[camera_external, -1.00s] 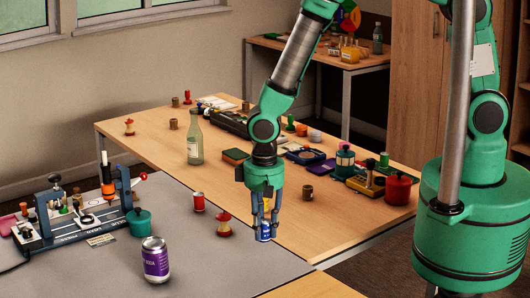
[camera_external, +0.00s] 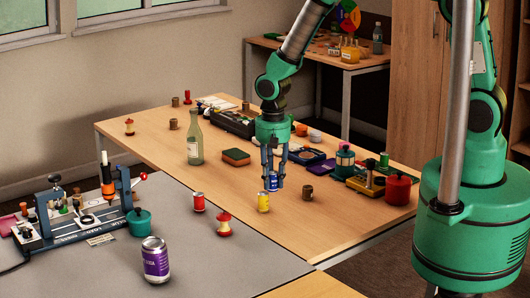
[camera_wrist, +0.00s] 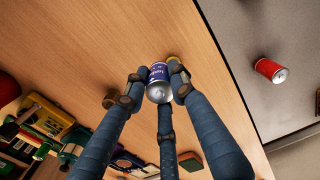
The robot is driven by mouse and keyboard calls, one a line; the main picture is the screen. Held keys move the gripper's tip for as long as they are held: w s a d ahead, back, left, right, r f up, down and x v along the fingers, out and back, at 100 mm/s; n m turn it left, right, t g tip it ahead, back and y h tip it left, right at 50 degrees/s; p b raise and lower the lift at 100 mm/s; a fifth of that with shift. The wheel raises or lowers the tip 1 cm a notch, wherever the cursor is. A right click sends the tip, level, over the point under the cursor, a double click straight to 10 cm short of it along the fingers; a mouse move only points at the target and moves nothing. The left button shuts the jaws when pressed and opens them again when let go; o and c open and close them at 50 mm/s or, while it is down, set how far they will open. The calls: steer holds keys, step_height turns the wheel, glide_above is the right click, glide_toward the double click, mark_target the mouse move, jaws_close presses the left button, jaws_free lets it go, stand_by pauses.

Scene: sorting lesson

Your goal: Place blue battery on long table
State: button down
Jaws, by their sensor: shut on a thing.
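My gripper (camera_external: 273,186) is shut on the blue battery (camera_external: 273,181), a small blue cylinder with a silver end. In the wrist view the blue battery (camera_wrist: 159,82) sits between the dark fingers, its silver end toward the camera. The long table (camera_external: 330,220) has a light wood top, and the gripper is over it. Whether the battery touches the tabletop is unclear. A yellow can (camera_external: 263,202) stands just in front of the gripper, and a brown cup-like piece (camera_external: 308,192) stands to its right.
A green-tinted bottle (camera_external: 194,137) and a sponge (camera_external: 236,157) are left of the arm. A red pot (camera_external: 398,189) is at right. Bare wood lies in front of the gripper.

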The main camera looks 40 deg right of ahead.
steer(key=w+d+r, duration=0.1)
steer(key=w+d, duration=0.2)
steer(key=d, duration=0.5)
steer(key=w+d, duration=0.3)
steer(key=d, duration=0.5)
steer(key=w+d+r+m, duration=0.1)
steer(key=w+d, duration=0.2)
steer(key=d, duration=0.5)
steer(key=shift+d+r, duration=0.25)
steer(key=shift+r, duration=0.1)
